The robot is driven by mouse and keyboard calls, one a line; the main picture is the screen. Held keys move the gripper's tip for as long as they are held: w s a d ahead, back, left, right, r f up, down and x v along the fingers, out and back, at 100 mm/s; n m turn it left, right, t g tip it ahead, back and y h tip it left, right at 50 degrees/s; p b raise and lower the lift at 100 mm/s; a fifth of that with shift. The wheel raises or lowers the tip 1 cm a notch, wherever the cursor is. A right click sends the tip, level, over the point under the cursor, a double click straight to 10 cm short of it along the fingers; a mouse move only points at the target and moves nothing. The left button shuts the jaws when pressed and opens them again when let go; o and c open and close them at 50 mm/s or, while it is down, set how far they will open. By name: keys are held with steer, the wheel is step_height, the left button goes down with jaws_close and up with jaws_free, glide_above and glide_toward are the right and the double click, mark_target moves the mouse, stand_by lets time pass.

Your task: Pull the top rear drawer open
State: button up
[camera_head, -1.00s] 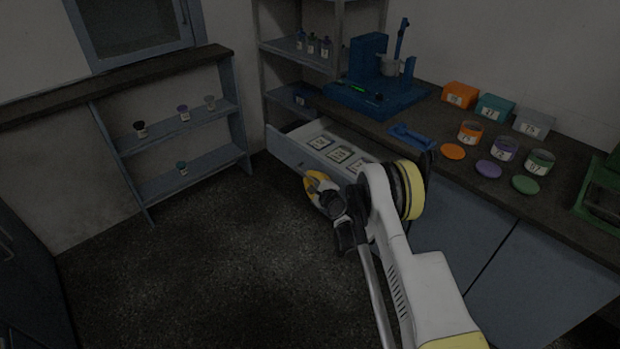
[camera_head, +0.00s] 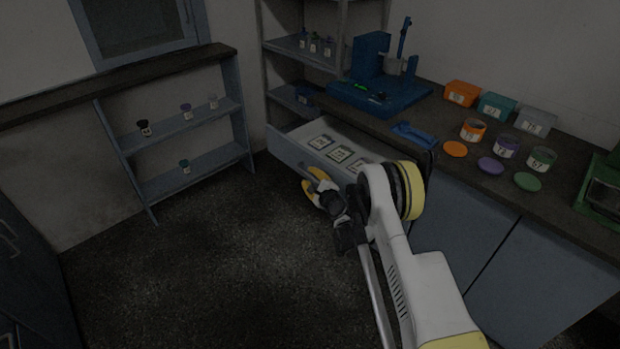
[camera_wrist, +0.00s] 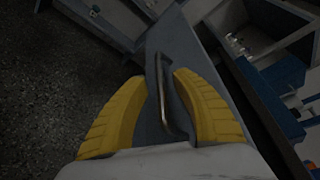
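The top rear drawer (camera_head: 291,151) is pulled out from under the rear end of the bench in the head view. Its grey front and open inside show, with labelled square items lying in it. In the wrist view, the drawer front (camera_wrist: 178,42) runs away from me with a metal bar handle (camera_wrist: 161,85) on it. My gripper (camera_wrist: 160,77) has its two yellow fingers apart, one on each side of the handle. Visible gaps separate the fingers from the bar. In the head view, my gripper (camera_head: 313,181) is at the drawer front, and my wrist hides the drawer's near end.
The dark bench top (camera_head: 462,180) carries a blue machine (camera_head: 375,92), several coloured boxes, jars and lids. A shelf rack (camera_head: 300,58) stands behind the drawer. A low shelf (camera_head: 190,170) with small jars stands left. The floor (camera_head: 200,270) in front of the drawer is clear.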

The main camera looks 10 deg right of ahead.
steer(key=shift+r, duration=0.1)
step_height(320, 180, up, 10)
steer(key=shift+f, duration=0.1)
stand_by(0.4)
